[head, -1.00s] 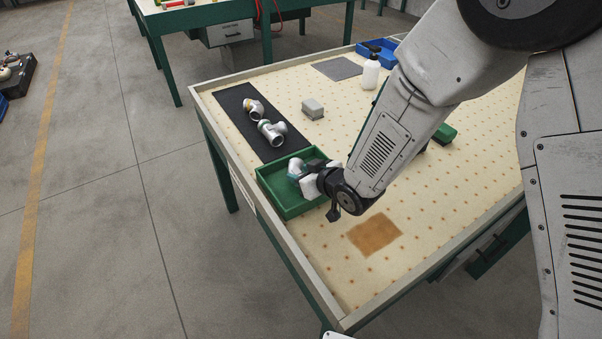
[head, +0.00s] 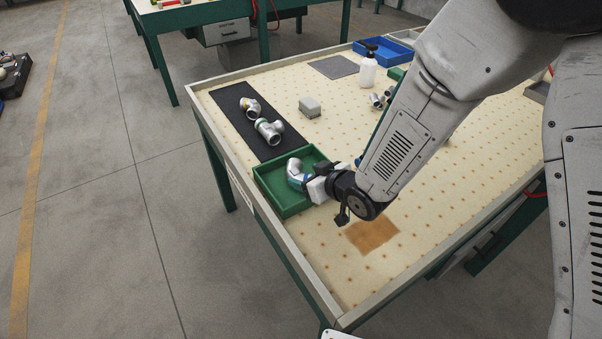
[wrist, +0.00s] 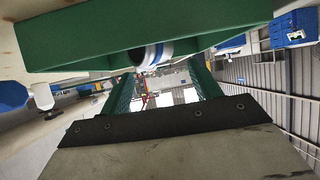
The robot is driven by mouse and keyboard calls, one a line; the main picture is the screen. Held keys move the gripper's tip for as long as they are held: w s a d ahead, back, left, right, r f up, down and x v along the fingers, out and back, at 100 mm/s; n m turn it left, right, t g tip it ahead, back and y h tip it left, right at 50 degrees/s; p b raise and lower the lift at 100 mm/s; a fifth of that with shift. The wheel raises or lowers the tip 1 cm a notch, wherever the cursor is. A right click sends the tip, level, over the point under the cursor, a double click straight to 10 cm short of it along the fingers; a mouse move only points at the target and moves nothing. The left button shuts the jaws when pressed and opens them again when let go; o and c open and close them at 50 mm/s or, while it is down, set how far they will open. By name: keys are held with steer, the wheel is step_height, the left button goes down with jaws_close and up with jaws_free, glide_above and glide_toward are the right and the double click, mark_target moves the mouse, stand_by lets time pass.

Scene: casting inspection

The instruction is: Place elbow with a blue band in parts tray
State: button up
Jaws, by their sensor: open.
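The silver elbow with a blue band (head: 295,172) is inside the green parts tray (head: 285,207) in the head view, towards the tray's middle. Its band faces my gripper. My gripper (head: 312,183) is open at the tray's right side, just right of the elbow. Whether a fingertip still touches the elbow is hard to tell. In the wrist view the green tray wall (wrist: 90,38) crosses the top. The elbow's blue and white end (wrist: 150,54) shows just below it, and the rest is hidden.
Two other silver fittings, one with a yellowish band (head: 250,106) and one with a green band (head: 268,130), lie on a black mat (head: 228,101). A brown patch (head: 373,235) marks clear tabletop.

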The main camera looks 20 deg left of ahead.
steer(key=v, duration=0.8)
steer(key=shift+d, duration=0.2)
steer(key=shift+s+r, duration=0.1)
steer(key=shift+r, duration=0.05)
steer(key=w+d+r+m+h, duration=0.1)
steer(key=d+r+m+h, duration=0.4)
steer(key=d, duration=0.6)
steer(key=w+d+r+m+h, duration=0.1)
steer(key=w+d+r+h, duration=0.15)
steer(key=d+r, duration=0.6)
steer(key=s+d+r+m+g+h, duration=0.1)
steer(key=s+d+r+m+g, duration=0.1)
steer(key=s+d, duration=0.5)
steer(key=s+d+r+m+g+h, duration=0.1)
steer(key=s+d+r+m+g, duration=0.2)
steer(key=s, duration=1.3)
steer(key=d+r, duration=0.2)
steer(key=d, duration=0.3)
steer(key=shift+s+d+g+h, duration=0.3)
steer(key=shift+h, duration=0.05)
